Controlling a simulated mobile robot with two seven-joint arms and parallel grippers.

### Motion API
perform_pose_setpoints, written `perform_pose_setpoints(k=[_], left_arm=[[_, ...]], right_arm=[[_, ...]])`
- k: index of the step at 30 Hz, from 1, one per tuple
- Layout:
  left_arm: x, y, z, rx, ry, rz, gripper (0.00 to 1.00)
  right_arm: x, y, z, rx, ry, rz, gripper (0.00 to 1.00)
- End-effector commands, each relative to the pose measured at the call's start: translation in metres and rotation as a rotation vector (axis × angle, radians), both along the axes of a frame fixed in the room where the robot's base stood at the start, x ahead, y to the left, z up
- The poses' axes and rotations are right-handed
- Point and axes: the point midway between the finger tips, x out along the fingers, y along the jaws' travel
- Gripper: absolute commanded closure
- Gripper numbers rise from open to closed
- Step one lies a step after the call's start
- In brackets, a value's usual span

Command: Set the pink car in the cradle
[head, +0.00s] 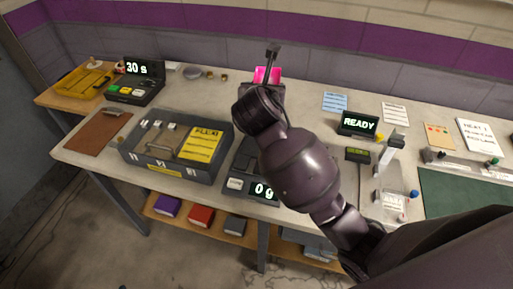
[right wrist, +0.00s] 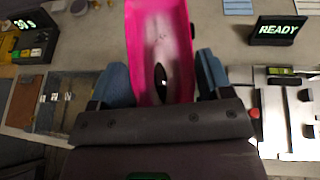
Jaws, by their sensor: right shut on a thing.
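The pink car (head: 267,75) shows as a small pink patch beyond my right arm in the head view. In the right wrist view, the pink car (right wrist: 150,45) fills the space between the two blue fingers of my right gripper (right wrist: 158,82). My right gripper (head: 266,88) is shut on the car and holds it toward the back of the table; its height above the table is hard to tell. No cradle can be clearly identified; a pale upright stand with a clear part (head: 391,165) is at the right. My left gripper is not in view.
A scale (head: 236,184) reading 0 g is partly hidden by my arm. A dark divided tray (head: 157,169) is left of it. The READY display (head: 358,124) stands at back right, near a green mat (head: 455,192).

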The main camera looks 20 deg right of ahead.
Motion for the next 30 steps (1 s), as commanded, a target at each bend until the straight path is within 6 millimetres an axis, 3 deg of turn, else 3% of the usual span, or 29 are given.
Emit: perform_pose_setpoints(k=[9, 14, 30], left_arm=[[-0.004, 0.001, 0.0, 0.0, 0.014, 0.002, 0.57], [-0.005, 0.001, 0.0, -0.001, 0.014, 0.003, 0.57], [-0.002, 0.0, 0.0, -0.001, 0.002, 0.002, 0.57]], right_arm=[[0.011, 0.018, 0.014, 0.002, 0.0, -0.132, 0.54], [0.011, 0.02, 0.007, -0.001, 0.002, -0.15, 0.54], [0.011, 0.02, -0.105, -0.003, 0.003, -0.148, 0.54]])
